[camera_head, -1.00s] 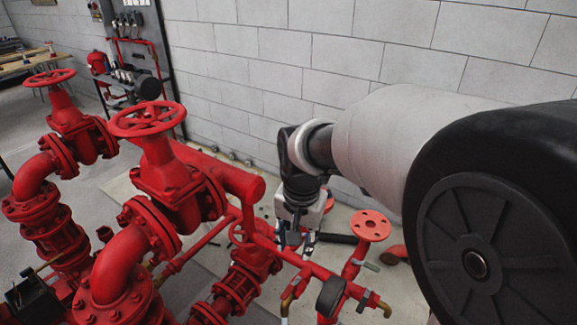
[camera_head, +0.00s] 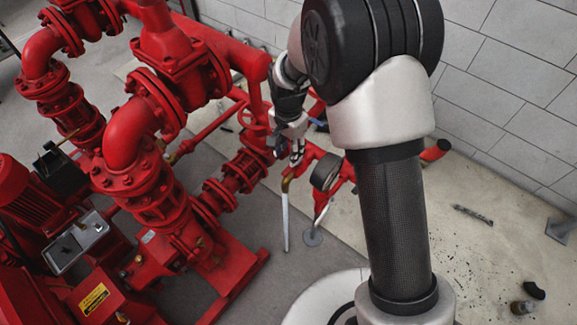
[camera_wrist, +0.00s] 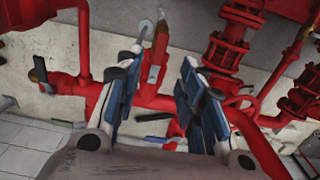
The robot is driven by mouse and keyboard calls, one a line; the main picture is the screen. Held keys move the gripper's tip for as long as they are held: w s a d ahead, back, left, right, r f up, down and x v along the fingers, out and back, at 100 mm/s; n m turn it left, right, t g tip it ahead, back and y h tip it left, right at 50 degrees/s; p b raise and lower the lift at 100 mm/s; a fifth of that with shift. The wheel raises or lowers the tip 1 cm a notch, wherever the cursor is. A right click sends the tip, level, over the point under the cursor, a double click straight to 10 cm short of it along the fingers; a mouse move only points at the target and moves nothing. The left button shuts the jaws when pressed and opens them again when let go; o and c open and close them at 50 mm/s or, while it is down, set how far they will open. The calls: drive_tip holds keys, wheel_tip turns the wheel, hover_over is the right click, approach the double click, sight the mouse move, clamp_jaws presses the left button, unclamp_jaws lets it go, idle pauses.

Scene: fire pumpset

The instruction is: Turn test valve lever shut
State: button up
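My gripper (camera_head: 297,158) is over the red test piping (camera_head: 310,150), right of the big pumps in the head view. In the wrist view its two blue-padded fingers (camera_wrist: 162,62) are spread apart, with nothing held. A pale, slim pipe or handle (camera_head: 285,222) hangs below a brass elbow in the head view. I cannot tell for certain which piece is the test valve lever.
Large red flanged pipes (camera_head: 150,125) and a pump unit (camera_head: 85,245) fill the left. The block wall (camera_head: 510,90) is behind at right. Floor at right is mostly open, with small debris.

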sight(289, 169)
wheel_tip(289, 169, down, 8)
drive_tip(key=shift+r+b, duration=0.25)
drive_tip(key=shift+b, duration=0.65)
drive_tip(key=shift+c, duration=0.3)
clamp_jaws()
